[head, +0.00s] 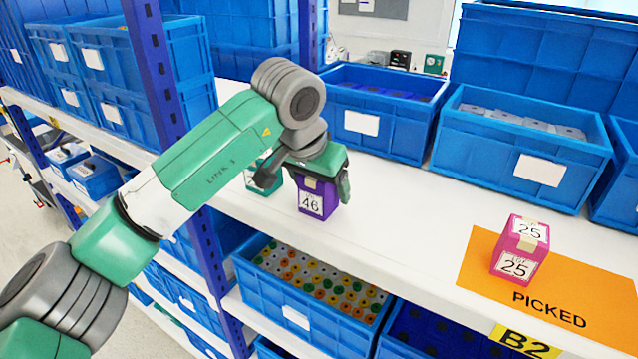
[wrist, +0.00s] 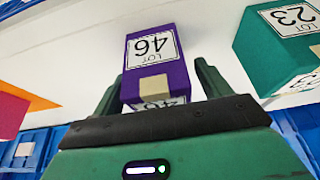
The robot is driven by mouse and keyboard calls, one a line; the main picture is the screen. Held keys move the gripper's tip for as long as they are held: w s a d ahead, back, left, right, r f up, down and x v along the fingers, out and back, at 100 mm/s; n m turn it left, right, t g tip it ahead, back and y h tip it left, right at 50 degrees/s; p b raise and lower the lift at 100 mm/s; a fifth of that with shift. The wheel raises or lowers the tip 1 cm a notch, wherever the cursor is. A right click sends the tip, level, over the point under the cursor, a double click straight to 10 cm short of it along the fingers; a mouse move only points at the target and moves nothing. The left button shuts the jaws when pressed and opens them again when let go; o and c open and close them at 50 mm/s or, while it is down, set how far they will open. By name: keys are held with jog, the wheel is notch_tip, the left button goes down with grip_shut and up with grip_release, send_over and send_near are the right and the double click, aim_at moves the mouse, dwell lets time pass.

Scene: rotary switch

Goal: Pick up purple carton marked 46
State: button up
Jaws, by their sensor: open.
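The purple carton marked 46 (head: 318,200) stands upright on the white shelf in the head view, its upper part hidden by my gripper. In the wrist view the purple carton (wrist: 155,66) sits between the two green fingers. My gripper (head: 308,180) is at the carton, with its jaws open. In the wrist view my gripper (wrist: 165,85) has one finger on either side of the carton; a gap shows at the right finger, and I cannot tell whether the left finger touches.
A teal carton marked 23 (wrist: 284,45) stands close beside, partly hidden behind my gripper in the head view (head: 262,180). A pink carton marked 25 (head: 520,249) stands on the orange PICKED mat (head: 473,268). Blue bins (head: 375,112) line the shelf's back.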

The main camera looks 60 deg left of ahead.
jog(key=shift+w+f, duration=0.15)
jog(key=shift+f, duration=0.4)
jog(key=c, duration=1.1)
jog(key=shift+r, duration=0.1)
notch_tip(320, 180, up, 3)
jog(key=shift+r+b, duration=0.2)
jog(key=shift+b, duration=0.5)
jog(key=s+d+b, duration=0.1)
jog(key=s+d, duration=0.2)
jog(key=s+d+r+b, duration=0.1)
jog(key=s+d, duration=0.3)
jog(key=s+d+b, duration=0.1)
jog(key=s+d, duration=0.3)
jog(key=shift+d+r+b, duration=0.25)
jog(key=shift+b, duration=0.1)
